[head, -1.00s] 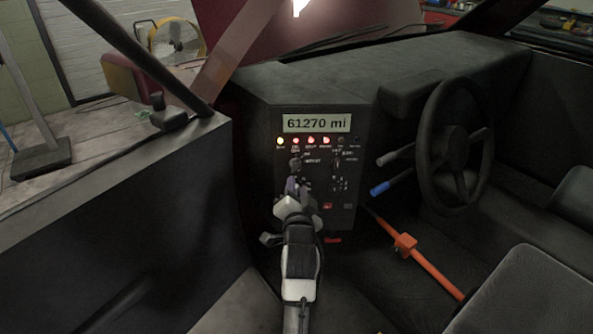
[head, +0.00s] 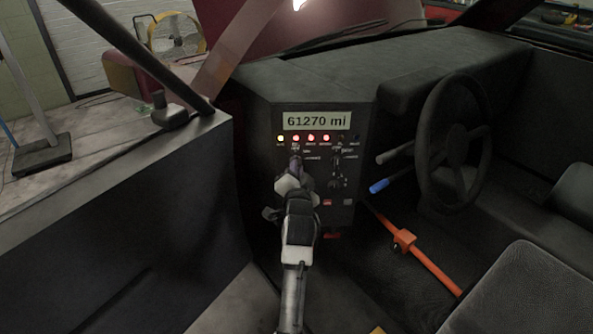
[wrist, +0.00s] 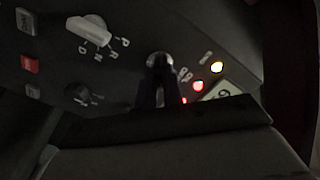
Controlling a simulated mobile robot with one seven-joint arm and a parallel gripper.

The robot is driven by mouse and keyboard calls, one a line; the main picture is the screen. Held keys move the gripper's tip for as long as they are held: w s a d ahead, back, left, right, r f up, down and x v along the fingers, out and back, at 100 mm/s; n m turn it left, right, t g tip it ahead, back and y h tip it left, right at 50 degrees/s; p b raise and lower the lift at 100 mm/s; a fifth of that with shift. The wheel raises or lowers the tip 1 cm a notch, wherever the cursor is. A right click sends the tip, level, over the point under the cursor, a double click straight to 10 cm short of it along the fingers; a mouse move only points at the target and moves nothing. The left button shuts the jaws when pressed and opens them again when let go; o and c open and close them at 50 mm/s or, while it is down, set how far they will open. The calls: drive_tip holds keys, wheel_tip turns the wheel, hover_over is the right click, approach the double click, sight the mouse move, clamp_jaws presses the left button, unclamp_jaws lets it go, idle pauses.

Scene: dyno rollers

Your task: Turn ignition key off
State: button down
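The ignition switch shows as a round silver piece (wrist: 159,59) in the wrist view, at the tips of my gripper (wrist: 157,70). The dark fingers are close together, with only a narrow gap between them, and reach to its lower edge. Whether they grip the key or only stand around it is too dark to tell. In the head view my gripper (head: 296,168) is in front of the upper left of the black dash panel (head: 262,115) and hides most of the switch. The key's angle cannot be read.
The mileage display (head: 317,121) reads 61270 mi, above a row of lit yellow and red lights (head: 311,138). A gear selector (wrist: 88,30) and a dark knob (wrist: 78,94) are beside the switch. The steering wheel (head: 425,150) and an orange bar (head: 430,265) are to the right.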

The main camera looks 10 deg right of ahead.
idle(0.4)
drive_tip(key=shift+n+b, duration=0.7)
drive_tip(key=shift+n, duration=3.8)
drive_tip(key=c, duration=1.5)
unclamp_jaws()
